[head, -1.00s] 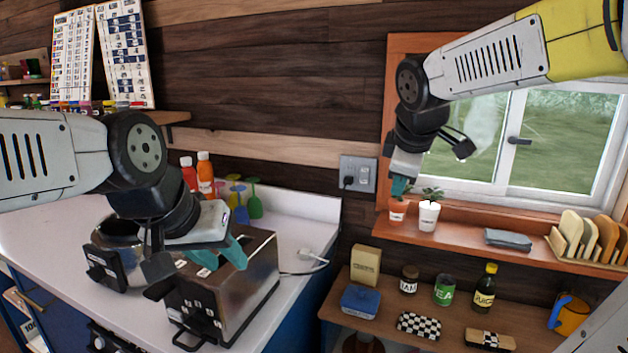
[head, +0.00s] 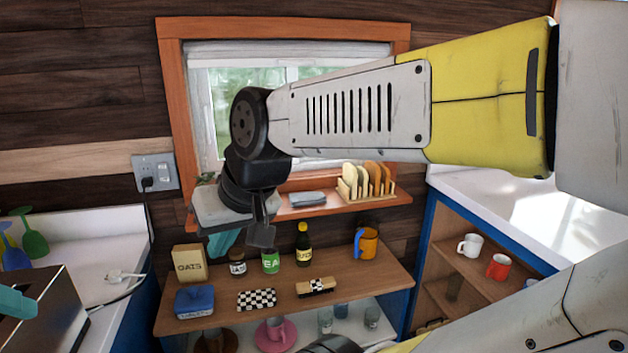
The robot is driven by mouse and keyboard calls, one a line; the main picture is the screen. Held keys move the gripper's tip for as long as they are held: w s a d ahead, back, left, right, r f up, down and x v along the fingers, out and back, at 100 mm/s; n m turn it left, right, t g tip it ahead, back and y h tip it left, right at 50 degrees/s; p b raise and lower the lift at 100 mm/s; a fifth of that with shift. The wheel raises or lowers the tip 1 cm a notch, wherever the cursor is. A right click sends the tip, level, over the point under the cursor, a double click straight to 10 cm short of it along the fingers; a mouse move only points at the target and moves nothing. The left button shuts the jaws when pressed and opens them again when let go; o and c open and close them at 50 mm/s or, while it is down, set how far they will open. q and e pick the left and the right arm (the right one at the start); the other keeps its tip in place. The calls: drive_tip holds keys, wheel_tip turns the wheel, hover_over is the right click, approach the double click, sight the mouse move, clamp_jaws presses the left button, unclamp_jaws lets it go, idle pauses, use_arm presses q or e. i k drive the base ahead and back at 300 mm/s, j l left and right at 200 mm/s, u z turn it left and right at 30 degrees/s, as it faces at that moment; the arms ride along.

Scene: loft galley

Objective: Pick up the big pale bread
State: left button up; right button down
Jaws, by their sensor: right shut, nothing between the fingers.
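A wooden rack (head: 370,197) on the window sill holds several upright bread slices. The pale slices (head: 350,176) stand at its left, brown ones at its right; I cannot tell which pale one is the big one. My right gripper (head: 222,242) is shut and empty, pointing down in front of the sill's left part, left of the rack and apart from it. Only a teal fingertip of my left gripper (head: 14,301) shows at the left edge, over the toaster (head: 55,318); its opening is hidden.
A folded grey cloth (head: 307,199) lies on the sill left of the rack. My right forearm crosses in front of the window above the rack.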

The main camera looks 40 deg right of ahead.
sight(351, 174)
drive_tip(key=z, duration=1.6)
drive_tip(key=i+j+u, duration=0.1)
drive_tip(key=i, duration=0.4)
drive_tip(key=i+j+u, duration=0.1)
drive_tip(key=i, duration=0.4)
